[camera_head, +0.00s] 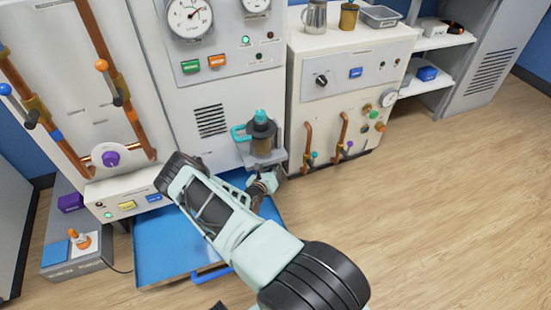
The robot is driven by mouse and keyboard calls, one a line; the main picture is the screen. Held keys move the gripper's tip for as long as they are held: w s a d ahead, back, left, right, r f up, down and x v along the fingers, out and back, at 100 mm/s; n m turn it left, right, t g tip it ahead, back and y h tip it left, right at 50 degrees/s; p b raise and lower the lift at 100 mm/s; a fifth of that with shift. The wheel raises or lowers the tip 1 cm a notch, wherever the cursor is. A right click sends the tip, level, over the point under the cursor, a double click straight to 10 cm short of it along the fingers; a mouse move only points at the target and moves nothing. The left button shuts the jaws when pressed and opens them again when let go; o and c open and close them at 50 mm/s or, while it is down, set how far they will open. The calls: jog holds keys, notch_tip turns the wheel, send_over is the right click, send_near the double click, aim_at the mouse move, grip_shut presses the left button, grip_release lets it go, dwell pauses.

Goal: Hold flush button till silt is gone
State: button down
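A filter housing (263,144) with a brownish bowl, dark collar and teal top stands on a small bracket at the centre cabinet's lower right. Silt inside it cannot be made out for certain. Several coloured buttons show: green (191,66) and orange (217,61) on the centre cabinet, yellow (127,205) and blue (153,198) on the lower left panel, and blue (356,72) on the right cabinet. Their labels are too small to read. My gripper (262,184) is just below the filter bracket, partly hidden by my arm; its fingers are unclear.
A blue tray (150,262) lies on the floor under my arm. Copper pipes with orange and blue levers (102,66) run up the left cabinet. A grey box with an orange-topped joystick (79,240) stands at lower left. The wooden floor at right is clear.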

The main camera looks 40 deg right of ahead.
jog(key=shift+s+f, duration=0.1)
jog(key=shift+s, duration=0.05)
jog(key=s+p, duration=0.1)
jog(key=s, duration=0.1)
jog(key=s+a+p, duration=0.1)
jog(key=s+p, duration=0.1)
jog(key=s, duration=0.1)
jog(key=shift+a, duration=0.15)
dwell(0.6)
